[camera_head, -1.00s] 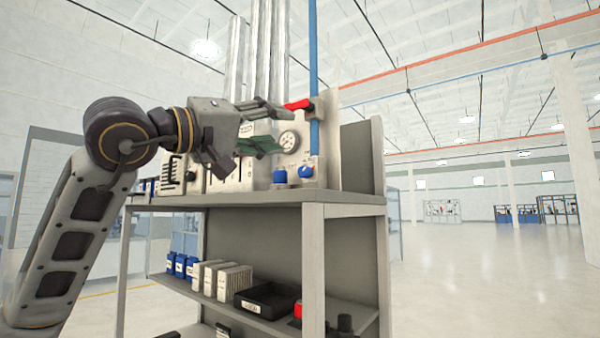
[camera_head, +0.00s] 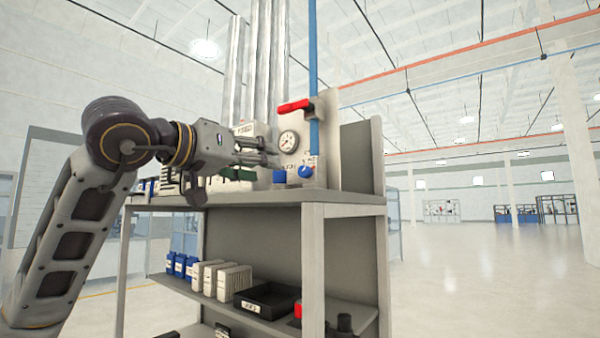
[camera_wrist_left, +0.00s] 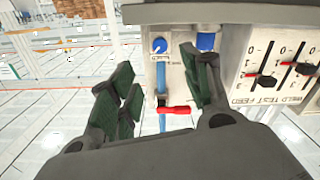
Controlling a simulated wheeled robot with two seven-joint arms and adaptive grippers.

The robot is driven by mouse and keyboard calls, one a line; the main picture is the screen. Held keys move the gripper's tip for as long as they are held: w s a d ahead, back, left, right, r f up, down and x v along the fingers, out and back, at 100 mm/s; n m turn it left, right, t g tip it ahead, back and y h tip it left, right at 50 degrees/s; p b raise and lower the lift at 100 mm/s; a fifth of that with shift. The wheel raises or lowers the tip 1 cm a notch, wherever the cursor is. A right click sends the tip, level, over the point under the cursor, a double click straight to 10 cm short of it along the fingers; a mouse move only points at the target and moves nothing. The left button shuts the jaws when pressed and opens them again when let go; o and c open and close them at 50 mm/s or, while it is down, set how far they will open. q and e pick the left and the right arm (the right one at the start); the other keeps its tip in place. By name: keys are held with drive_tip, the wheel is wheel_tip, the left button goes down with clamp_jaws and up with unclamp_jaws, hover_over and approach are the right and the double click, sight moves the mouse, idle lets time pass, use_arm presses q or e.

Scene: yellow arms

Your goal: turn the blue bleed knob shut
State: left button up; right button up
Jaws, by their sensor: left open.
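A blue knob (camera_head: 306,172) with a white mark sits low on the pale gauge panel (camera_head: 309,145), above the shelf top. In the left wrist view the blue knob (camera_wrist_left: 159,46) shows beyond the gap between the fingers, apart from them. A second blue round part (camera_head: 279,176) stands to its left in the head view; no readable label tells which is the bleed knob. My left gripper (camera_head: 272,152) is open and empty, left of the panel and slightly above the knob. Its green-padded fingers (camera_wrist_left: 158,72) are spread in the wrist view. My right gripper is not in view.
A red lever (camera_head: 293,105) and a gauge (camera_head: 289,141) sit above the knob, near a vertical blue pipe (camera_head: 313,60). Switch boxes (camera_wrist_left: 270,75) stand beside the panel. The shelf below holds a black tray (camera_head: 268,299) and several boxes. The floor at right is clear.

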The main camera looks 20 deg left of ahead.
sight(302, 171)
use_arm(q)
drive_tip(key=shift+w, duration=0.1)
drive_tip(key=p+x, duration=0.3)
drive_tip(key=x, duration=0.8)
drive_tip(key=shift+w+d, duration=0.15)
drive_tip(key=shift+w, duration=0.25)
drive_tip(key=shift+p+x, duration=0.3)
drive_tip(key=shift+x, duration=0.6)
drive_tip(key=shift+c, duration=0.6)
drive_tip(key=c, duration=0.9)
